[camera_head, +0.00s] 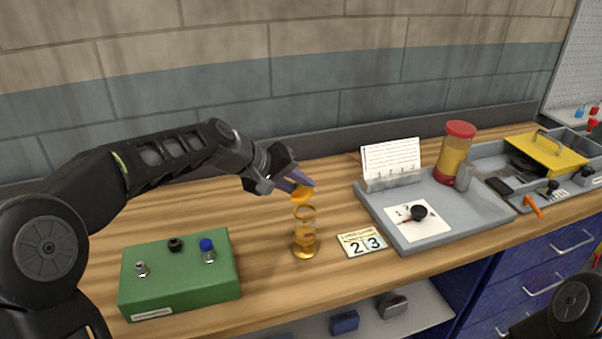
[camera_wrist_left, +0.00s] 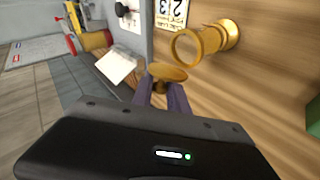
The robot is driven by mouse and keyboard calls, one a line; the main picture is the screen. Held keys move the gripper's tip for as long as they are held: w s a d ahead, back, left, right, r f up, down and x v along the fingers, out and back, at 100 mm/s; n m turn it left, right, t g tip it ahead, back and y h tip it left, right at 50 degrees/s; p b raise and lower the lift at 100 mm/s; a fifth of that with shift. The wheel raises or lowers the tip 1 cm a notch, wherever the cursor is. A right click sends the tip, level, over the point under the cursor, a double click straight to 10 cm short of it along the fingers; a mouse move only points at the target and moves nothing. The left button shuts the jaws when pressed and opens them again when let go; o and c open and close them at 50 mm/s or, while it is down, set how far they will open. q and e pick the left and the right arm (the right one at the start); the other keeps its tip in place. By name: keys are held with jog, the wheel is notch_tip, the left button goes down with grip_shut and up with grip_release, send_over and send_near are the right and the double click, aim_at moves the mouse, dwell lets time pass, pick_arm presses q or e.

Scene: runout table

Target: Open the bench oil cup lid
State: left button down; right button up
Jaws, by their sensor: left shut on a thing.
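The bench oil cup (camera_head: 305,247) stands upright on the wooden bench, a brass base with an amber body and a ring-shaped rim. It also shows in the left wrist view (camera_wrist_left: 208,40), where its open rim faces the camera. My left gripper (camera_head: 297,183) is above the cup, with its fingers shut on the brass lid (camera_head: 303,192). In the left wrist view the round lid (camera_wrist_left: 167,72) sits at the fingertips of my left gripper (camera_wrist_left: 160,92), and a gap shows between it and the cup rim. My right gripper is out of view.
A green box (camera_head: 180,280) with knobs stands left of the cup. A number card (camera_head: 362,242) lies just right of it. A grey tray (camera_head: 470,217) with a red-capped jar (camera_head: 456,152) is farther right. Bare wood lies around the cup.

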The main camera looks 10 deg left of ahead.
pick_arm(q)
jog(key=shift+w+a+n+g+h+p, duration=0.35)
jog(key=shift+g+p, duration=0.35)
jog(key=shift+p, duration=0.5)
jog(key=shift+w+f+n+g+h+p, duration=0.1)
jog(key=shift+f+n+g+h+p, duration=0.2)
jog(key=shift+p, duration=0.2)
jog(key=c, duration=1.3)
grip_release()
jog(key=shift+r, duration=0.1)
jog(key=b+v, duration=0.1)
jog(key=v, duration=0.6)
jog(key=shift+a+r, duration=0.2)
jog(key=shift+r, duration=0.05)
